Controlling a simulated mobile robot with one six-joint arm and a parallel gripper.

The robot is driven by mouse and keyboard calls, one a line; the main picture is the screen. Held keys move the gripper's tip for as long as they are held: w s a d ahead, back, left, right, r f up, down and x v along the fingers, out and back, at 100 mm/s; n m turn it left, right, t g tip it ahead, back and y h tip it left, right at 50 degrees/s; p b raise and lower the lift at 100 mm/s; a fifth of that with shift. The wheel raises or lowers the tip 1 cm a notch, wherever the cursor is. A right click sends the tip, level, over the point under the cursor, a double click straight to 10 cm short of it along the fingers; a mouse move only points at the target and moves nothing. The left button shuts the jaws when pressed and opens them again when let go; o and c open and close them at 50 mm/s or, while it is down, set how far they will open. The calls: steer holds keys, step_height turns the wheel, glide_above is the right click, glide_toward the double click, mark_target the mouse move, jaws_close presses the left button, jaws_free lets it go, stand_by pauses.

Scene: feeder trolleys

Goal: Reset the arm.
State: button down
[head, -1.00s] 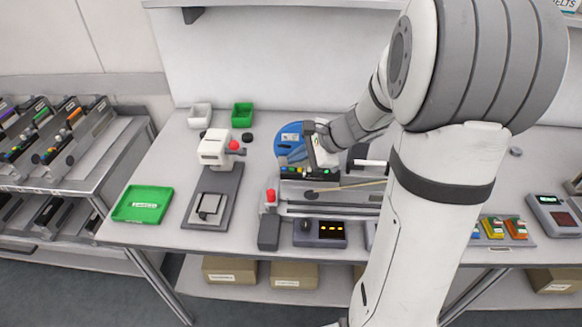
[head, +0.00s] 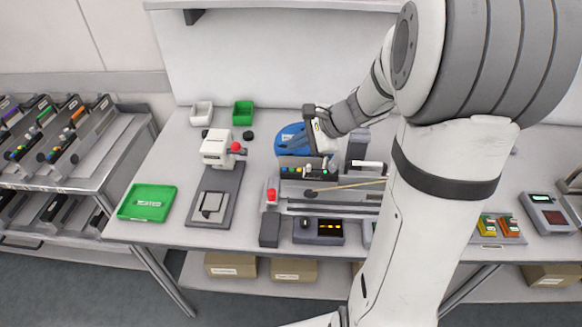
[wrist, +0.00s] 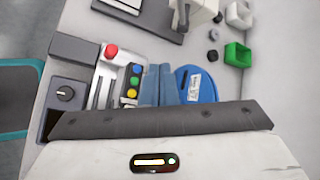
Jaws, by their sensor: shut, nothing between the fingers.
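My gripper (head: 284,149) is above the middle of the workbench, near the back of the feeder fixture. Its two blue-grey fingers (wrist: 159,68) are close together in the wrist view, with nothing held between them. In the head view they overlap the blue reel (head: 287,131) behind the fixture. The feeder (head: 305,170) with coloured buttons sits in the fixture; its buttons show just left of the fingers in the wrist view (wrist: 133,82). My arm hides part of the bench to the right.
A white press with a red knob (head: 215,148), a green tray (head: 147,203) and white and green bins (head: 243,112) stand on the left. A trolley with feeders (head: 88,160) stands far left.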

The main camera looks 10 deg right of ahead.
stand_by(0.4)
steer(key=s+r+n+g+h, duration=0.1)
steer(key=s+r+n+h, duration=0.1)
steer(key=s+n, duration=0.6)
steer(key=s+a+r+n+g+h, duration=0.1)
steer(key=s+n+h, duration=0.4)
steer(key=s, duration=0.8)
steer(key=r+n, duration=0.1)
steer(key=n, duration=0.2)
steer(key=shift+r, duration=0.25)
